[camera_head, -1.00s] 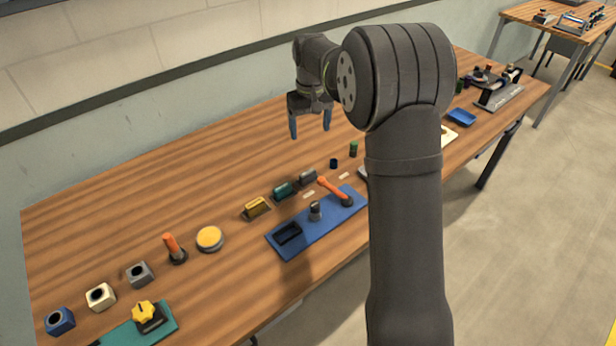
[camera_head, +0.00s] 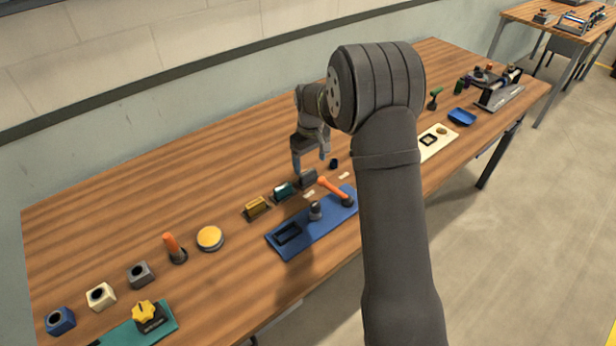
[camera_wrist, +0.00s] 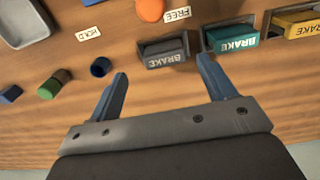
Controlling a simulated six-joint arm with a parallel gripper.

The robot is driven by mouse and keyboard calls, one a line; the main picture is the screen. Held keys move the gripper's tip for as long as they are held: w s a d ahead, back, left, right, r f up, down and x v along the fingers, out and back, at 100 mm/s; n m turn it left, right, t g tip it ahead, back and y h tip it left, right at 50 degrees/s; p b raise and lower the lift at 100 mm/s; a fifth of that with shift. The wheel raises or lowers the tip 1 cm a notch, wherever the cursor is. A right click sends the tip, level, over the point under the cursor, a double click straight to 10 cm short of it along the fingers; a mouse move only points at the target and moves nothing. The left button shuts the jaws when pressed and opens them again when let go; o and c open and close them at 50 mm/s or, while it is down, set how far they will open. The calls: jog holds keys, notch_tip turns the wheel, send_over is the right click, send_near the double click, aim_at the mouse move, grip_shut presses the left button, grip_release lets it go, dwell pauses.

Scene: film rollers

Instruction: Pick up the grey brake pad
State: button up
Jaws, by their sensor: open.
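The grey brake pad (camera_wrist: 166,53) sits in a small dark holder on the table, with the word BRAKE on its face. It is the right-hand one of a row with a teal brake pad (camera_wrist: 232,37) and a yellow brake pad (camera_wrist: 297,22). In the head view the grey pad (camera_head: 308,178) lies just below my gripper (camera_head: 311,165). In the wrist view my gripper (camera_wrist: 162,90) is open and empty. The grey pad is ahead of the gap between the fingers, nearer the right finger, and looks clear of both.
A blue fixture board (camera_head: 315,222) with an orange-handled lever (camera_head: 332,188) lies in front of the pads. A small dark blue ring (camera_wrist: 100,67) and a green cylinder (camera_wrist: 50,88) stand beside the grey pad. The table behind the pads is clear.

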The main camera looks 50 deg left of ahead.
aim_at(309, 173)
jog(key=shift+s+f, duration=0.15)
jog(key=shift+f, duration=1.25)
jog(key=shift+s+f, duration=0.1)
jog(key=shift+f, duration=1.25)
jog(key=shift+c, duration=0.5)
jog(key=c, duration=1.1)
